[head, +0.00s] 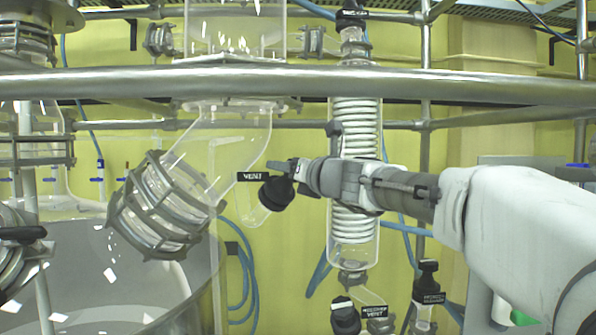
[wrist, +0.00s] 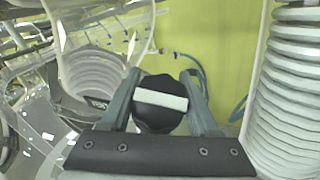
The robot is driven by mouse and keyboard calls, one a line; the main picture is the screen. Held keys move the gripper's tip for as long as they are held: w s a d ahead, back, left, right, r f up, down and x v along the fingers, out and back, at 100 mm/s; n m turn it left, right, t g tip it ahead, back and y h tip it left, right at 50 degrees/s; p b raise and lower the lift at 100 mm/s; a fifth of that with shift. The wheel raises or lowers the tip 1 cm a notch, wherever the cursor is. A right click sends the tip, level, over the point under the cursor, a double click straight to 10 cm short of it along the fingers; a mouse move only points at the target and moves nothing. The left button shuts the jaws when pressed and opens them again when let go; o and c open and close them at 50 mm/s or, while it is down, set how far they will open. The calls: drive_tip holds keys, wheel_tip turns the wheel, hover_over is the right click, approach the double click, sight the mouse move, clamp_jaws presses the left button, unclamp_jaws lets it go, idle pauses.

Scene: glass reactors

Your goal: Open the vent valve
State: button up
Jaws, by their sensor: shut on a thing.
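The vent valve's black knob (head: 276,193) sits at the end of a short glass side arm, beside a black label reading VENT (head: 252,176). My gripper (head: 285,172) reaches in from the right in the head view and is shut on the knob. In the wrist view the round black knob (wrist: 160,115) with a pale bar across its face lies between the two fingers of my gripper (wrist: 160,100). The knob's far side and stem are hidden.
A glass condenser with a white coil (head: 355,225) stands close behind my gripper. A thick metal rail (head: 300,82) crosses above. A clamped glass joint (head: 160,205) is at left. Another black knob (head: 345,315) with a label is below.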

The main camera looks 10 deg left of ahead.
drive_tip(key=shift+n+y, duration=0.3)
